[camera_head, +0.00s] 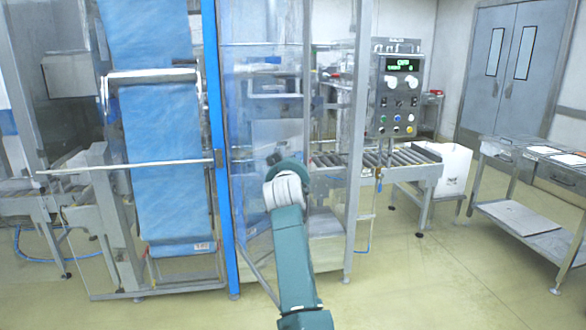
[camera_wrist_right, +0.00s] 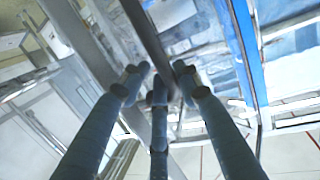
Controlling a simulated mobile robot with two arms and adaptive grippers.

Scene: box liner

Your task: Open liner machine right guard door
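The clear right guard door (camera_head: 265,95) stands right of the blue post (camera_head: 217,110) in the head view. A grey bar (camera_head: 262,277) slants from the post's foot toward me; it looks like the door's lower edge, angled outward, but my arm covers part of it. My teal right arm reaches up in front of the door, and its gripper is hidden behind the wrist. In the right wrist view, the three fingers of my right gripper (camera_wrist_right: 160,80) are close around a dark bar (camera_wrist_right: 150,38) of the frame. Firm contact is unclear. My left gripper is not visible.
Blue liner film (camera_head: 165,150) hangs on the machine at left, with a horizontal rod (camera_head: 130,165) sticking out. A control panel (camera_head: 398,95) and roller conveyor (camera_head: 375,160) are at right. A steel table (camera_head: 545,165) stands far right. Open floor lies right of my arm.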

